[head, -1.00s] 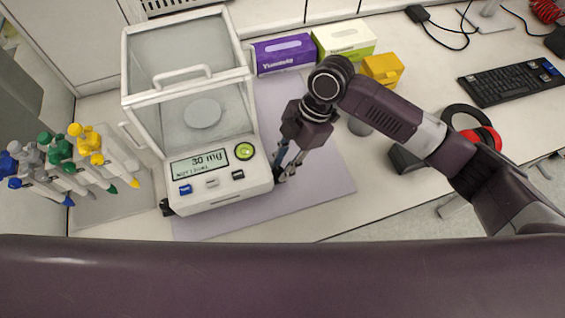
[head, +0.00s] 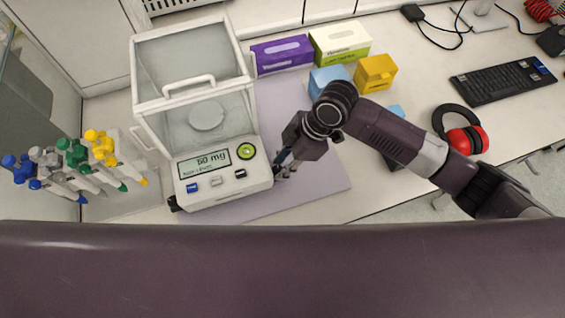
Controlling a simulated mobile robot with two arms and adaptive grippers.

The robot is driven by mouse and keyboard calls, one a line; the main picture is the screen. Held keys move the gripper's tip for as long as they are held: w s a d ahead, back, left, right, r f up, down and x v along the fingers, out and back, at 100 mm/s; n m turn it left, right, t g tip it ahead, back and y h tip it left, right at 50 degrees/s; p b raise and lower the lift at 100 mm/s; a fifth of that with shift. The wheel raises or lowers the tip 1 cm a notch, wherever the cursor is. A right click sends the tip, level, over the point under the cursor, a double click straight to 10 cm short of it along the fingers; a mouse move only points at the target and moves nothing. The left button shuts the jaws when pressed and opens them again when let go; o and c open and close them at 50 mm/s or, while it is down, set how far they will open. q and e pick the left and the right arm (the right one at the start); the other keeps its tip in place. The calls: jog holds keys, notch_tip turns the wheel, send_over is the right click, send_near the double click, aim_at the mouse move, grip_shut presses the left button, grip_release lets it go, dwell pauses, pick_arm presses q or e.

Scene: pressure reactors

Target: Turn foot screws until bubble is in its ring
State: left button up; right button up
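The white balance (head: 222,193) with its glass draft shield stands on a lilac mat. Its round green bubble level (head: 246,151) is at the right of the front panel. A pale spot shows in it, too small to place against the ring. The display (head: 204,163) reads 50 mg. A dark foot screw (head: 173,203) shows at the front left corner. My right gripper (head: 284,168) points down beside the front right corner, its fingertips low by the balance. The right foot screw is hidden or not distinct there, and the finger gap is unclear. My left gripper is out of view.
A rack of pipettes (head: 80,165) stands left. Purple (head: 282,54) and green (head: 341,42) boxes, a yellow box (head: 375,73) and a blue box (head: 328,78) are behind my arm. Red headphones (head: 466,140) and a keyboard (head: 503,80) lie right. The mat's front right is clear.

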jog(key=v, duration=1.2)
